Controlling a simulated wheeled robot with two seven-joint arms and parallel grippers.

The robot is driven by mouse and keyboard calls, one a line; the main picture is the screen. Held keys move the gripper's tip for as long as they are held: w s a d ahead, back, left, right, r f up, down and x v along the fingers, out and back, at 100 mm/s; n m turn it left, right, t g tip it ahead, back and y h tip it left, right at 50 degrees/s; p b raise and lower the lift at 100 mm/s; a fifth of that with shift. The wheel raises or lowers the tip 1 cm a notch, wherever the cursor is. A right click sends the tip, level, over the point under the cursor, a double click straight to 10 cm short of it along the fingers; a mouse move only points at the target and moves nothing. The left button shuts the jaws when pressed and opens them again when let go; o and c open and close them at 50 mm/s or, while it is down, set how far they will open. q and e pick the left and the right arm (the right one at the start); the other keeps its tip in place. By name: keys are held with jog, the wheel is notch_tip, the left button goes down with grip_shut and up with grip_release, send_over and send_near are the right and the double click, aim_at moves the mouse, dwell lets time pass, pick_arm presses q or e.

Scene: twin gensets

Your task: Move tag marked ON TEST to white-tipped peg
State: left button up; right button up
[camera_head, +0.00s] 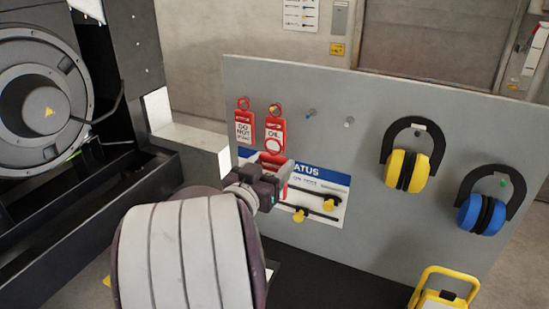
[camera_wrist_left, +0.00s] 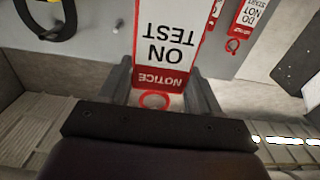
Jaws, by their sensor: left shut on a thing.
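The ON TEST tag (camera_wrist_left: 170,45), white with a red NOTICE band and red ring, is between the fingers of my left gripper (camera_wrist_left: 162,95) in the left wrist view, where its lettering is upside down. In the head view my left gripper (camera_head: 275,180) is in front of the grey board, below the hanging tags, and mostly hides the held tag. The white-tipped peg (camera_head: 348,122) is bare on the board, up and right of the gripper. Another bare, darker peg (camera_head: 311,112) is left of it. My right gripper is not in view.
A DO NOT START tag (camera_head: 244,128) and an OIL tag (camera_head: 274,128) hang on the board (camera_head: 380,235). Yellow earmuffs (camera_head: 407,170) and blue earmuffs (camera_head: 482,213) hang at right. A STATUS panel (camera_head: 325,185) is behind the gripper. A genset (camera_head: 45,110) stands left.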

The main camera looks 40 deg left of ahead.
aim_at(271, 164)
pick_arm(q)
jog(key=shift+p+v, duration=0.45)
jog(key=shift+v, duration=0.45)
jog(key=shift+p+v, duration=0.75)
jog(key=shift+v, duration=0.1)
jog(key=shift+s+d+p, duration=0.15)
jog(key=shift+s+p, duration=0.2)
jog(key=shift+s, duration=0.2)
